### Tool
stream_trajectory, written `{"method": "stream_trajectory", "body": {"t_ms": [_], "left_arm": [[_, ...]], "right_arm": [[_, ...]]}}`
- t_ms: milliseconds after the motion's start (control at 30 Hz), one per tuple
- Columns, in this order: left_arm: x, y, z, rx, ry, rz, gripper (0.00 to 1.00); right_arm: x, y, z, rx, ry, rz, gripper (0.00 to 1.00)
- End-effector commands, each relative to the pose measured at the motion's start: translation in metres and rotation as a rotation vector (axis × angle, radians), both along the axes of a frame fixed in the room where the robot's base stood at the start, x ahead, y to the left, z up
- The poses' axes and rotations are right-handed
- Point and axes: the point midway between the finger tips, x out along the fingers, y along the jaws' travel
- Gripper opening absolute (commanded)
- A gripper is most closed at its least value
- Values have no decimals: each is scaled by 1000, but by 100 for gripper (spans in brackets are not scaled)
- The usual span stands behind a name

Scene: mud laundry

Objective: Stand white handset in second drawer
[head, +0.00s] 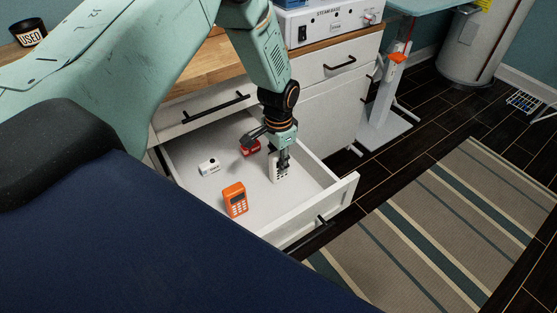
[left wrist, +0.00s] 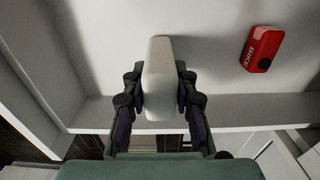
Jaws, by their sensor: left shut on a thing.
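The white handset (head: 279,172) stands upright inside the open second drawer (head: 337,195), its keypad side showing in the head view. My left gripper (head: 283,158) reaches down from above and is shut on its upper part. In the left wrist view the handset (left wrist: 158,80) sits between the two fingers of the gripper (left wrist: 158,90), seen from above. Its lower end seems at the drawer floor, but I cannot tell whether it touches. My right gripper is not in view.
A small white box (head: 209,166) and a red item (head: 249,147), also in the left wrist view (left wrist: 262,49), lie on the drawer floor. The shut drawer above has a black handle (head: 216,108).

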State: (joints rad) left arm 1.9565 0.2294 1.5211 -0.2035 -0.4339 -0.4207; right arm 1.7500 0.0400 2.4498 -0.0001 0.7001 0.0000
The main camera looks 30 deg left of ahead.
Motion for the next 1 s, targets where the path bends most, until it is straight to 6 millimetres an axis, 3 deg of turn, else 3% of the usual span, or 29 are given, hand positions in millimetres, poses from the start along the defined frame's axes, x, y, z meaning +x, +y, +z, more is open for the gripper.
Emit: {"method": "stream_trajectory", "body": {"t_ms": [200,233,467,800,1000], "left_arm": [[0,0,-6,0,1,0,0],[0,0,-5,0,1,0,30],[0,0,-5,0,1,0,49],[0,0,-2,0,1,0,50],[1,0,27,0,-2,0,50]], "right_arm": [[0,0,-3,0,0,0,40],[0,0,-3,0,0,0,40],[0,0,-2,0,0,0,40],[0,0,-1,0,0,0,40],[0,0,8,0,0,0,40]]}}
